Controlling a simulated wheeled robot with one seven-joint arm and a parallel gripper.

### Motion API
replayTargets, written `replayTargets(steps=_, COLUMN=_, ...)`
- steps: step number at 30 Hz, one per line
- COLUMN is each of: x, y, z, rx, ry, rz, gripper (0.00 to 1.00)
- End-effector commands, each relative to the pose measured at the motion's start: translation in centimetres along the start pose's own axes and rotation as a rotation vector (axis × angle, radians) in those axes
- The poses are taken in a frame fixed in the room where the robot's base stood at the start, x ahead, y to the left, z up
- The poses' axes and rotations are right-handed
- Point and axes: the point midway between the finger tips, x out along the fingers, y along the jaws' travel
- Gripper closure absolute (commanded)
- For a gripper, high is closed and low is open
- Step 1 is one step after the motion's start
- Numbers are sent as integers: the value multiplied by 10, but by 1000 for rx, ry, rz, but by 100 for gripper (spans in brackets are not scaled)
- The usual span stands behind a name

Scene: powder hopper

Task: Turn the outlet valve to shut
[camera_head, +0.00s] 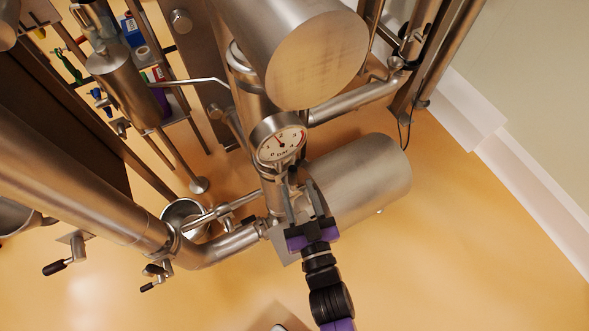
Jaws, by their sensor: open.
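My gripper (302,203) is low in the middle of the head view, its two grey fingers apart and pointing up the picture. It is just below the round pressure gauge (279,138) and overlaps the steel pipework there. I see nothing held between the fingers. I cannot tell for sure which part is the outlet valve. Two small levers with black grips, one at the lower left (66,262) and one beside the pipe elbow (153,279), are well left of my gripper. A thin steel bar (222,209) runs left from the pipework by my gripper.
A large steel cylinder (315,60) hangs above the gauge. A second steel cylinder (365,180) is close to the right of my gripper. A thick pipe (80,195) slopes down the left to an elbow. A rack with small items (140,50) is upper left. The floor at lower right is clear.

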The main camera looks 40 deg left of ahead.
Motion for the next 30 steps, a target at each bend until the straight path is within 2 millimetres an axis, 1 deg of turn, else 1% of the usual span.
replayTargets(steps=1, x=8, y=-2, z=-2, rx=-1, ry=2, rz=-3, gripper=57)
replayTargets(steps=6, x=28, y=-3, z=-2, rx=0, ry=1, rz=-3, gripper=57)
replayTargets(steps=12, x=43, y=0, z=-2, rx=-2, ry=2, rz=-1, gripper=57)
replayTargets(steps=18, x=50, y=0, z=-1, rx=-1, ry=1, rz=-1, gripper=57)
replayTargets(steps=27, x=50, y=0, z=0, rx=-1, ry=1, rz=-1, gripper=57)
replayTargets(steps=29, x=50, y=0, z=0, rx=-1, ry=1, rz=0, gripper=69)
replayTargets(steps=30, x=50, y=0, z=0, rx=-1, ry=1, rz=-1, gripper=77)
